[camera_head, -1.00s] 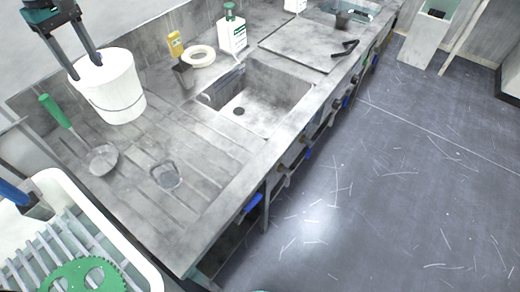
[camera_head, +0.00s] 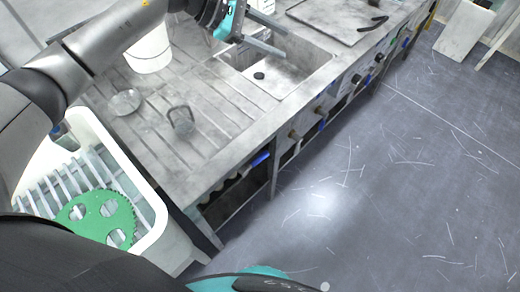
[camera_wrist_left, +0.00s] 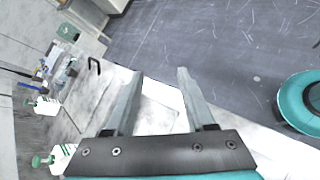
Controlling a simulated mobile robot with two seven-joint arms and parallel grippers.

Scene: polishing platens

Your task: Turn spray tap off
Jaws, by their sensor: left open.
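My left gripper (camera_head: 284,42) is open and empty, with its two fingers spread over the sink (camera_head: 300,72). In the left wrist view its fingers (camera_wrist_left: 160,73) point toward the counter edge and floor, with nothing between them. Several tap knobs sit along the counter's front, including a brass knob (camera_head: 293,134), another brass knob (camera_head: 320,110) and a dark knob (camera_head: 356,78). I cannot tell which one is the spray tap. No knob is touched by the gripper. My right gripper is not in view.
A white bucket (camera_head: 150,52) stands partly behind my left arm. A strainer (camera_head: 126,102) and a small clear dish (camera_head: 181,121) lie on the drainboard. A white tub (camera_head: 150,190) holds a green disc (camera_head: 88,215). Blue handles (camera_head: 260,158) show under the counter. The floor (camera_head: 400,180) is clear.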

